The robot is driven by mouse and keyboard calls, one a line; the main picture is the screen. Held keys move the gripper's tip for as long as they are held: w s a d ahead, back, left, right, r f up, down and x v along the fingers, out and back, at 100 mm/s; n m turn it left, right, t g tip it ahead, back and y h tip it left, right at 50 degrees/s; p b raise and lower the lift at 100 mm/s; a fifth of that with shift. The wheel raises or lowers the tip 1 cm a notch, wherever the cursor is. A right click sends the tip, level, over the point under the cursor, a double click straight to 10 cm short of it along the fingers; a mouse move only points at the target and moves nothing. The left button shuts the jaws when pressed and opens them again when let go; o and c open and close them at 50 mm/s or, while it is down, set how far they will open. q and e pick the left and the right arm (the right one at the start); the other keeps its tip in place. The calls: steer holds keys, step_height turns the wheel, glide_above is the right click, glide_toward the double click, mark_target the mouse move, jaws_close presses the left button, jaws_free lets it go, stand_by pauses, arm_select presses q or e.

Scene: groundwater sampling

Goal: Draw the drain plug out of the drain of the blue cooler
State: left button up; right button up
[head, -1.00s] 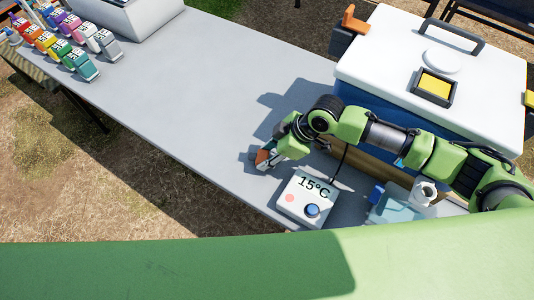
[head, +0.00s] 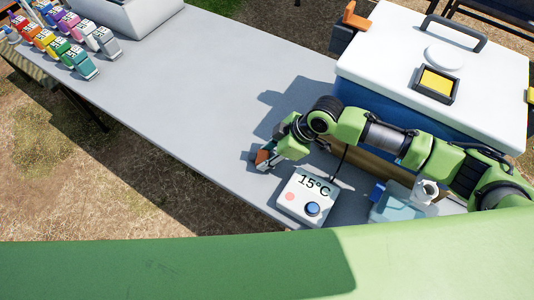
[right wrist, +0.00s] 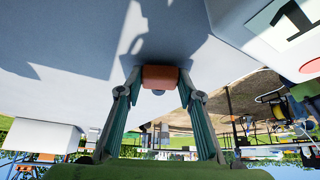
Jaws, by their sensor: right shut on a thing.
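The blue cooler (head: 352,97) with its white lid (head: 392,62) stands at the right of the head view. Its drain is not visible; my right arm covers part of its near side. My right gripper (head: 264,160) is over the grey table, left of the cooler and apart from it. It is shut on an orange block with a small grey round end, which looks like the drain plug (right wrist: 160,77); the block sits between both fingertips in the right wrist view. My left gripper is not in view.
A white 15°C meter (head: 296,207) with a cable is close to my right gripper. A pale blue container (head: 392,207) stands near the table's front edge. Several coloured labelled bottles (head: 84,66) stand far left. The middle of the table (head: 200,85) is clear.

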steer(key=shift+s+d+f, duration=0.1)
steer(key=shift+s+f, duration=0.1)
steer(key=shift+f, duration=0.35)
steer(key=o, duration=1)
steer(key=shift+o, duration=0.2)
steer(key=shift+f, duration=0.15)
